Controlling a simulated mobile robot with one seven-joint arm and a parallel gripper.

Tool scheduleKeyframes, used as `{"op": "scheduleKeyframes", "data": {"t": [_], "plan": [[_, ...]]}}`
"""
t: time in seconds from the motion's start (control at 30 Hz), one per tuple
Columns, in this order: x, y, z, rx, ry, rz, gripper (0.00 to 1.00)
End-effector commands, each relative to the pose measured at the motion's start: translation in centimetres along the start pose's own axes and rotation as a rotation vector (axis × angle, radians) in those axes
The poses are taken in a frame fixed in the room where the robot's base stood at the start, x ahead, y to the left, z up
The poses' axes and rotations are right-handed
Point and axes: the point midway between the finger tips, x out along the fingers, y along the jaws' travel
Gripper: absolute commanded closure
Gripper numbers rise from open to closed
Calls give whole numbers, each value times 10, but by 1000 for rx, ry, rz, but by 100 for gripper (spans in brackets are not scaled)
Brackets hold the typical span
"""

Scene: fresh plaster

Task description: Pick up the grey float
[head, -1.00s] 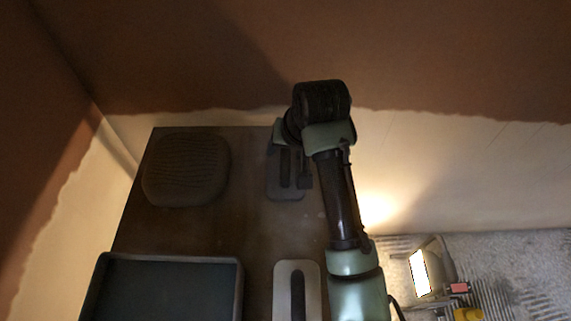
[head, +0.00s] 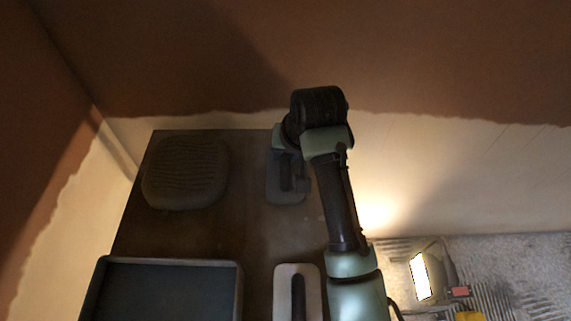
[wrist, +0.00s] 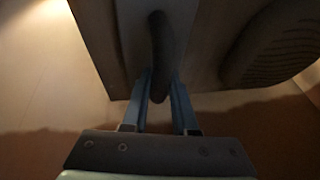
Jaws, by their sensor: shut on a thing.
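The grey float (head: 285,197) lies at the back of the dark table, a flat plate with a raised bar handle, partly covered by my arm in the head view. In the wrist view its dark handle (wrist: 159,40) runs down between the two fingers. My gripper (wrist: 160,90) is shut on that handle, one finger on each side. In the head view my gripper (head: 288,172) is over the float, its fingertips hard to make out in shadow. I cannot tell whether the plate is clear of the tabletop.
A dark ribbed rounded pad (head: 185,172) lies to the left. A dark tray (head: 241,290) stands at front left. Another, lighter float with a dark handle (head: 298,297) lies at the front. Plastered walls rise close behind and left. A lit work lamp (head: 425,275) stands at right.

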Motion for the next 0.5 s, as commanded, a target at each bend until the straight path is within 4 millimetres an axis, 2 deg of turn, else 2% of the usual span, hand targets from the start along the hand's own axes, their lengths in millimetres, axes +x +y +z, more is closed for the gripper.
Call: {"op": "scheduleKeyframes", "data": {"t": [0.23, 0.5], "plan": [[-10, -2, -5, -2, 3, 0, 100], [-59, -13, -26, -2, 5, 0, 100]]}}
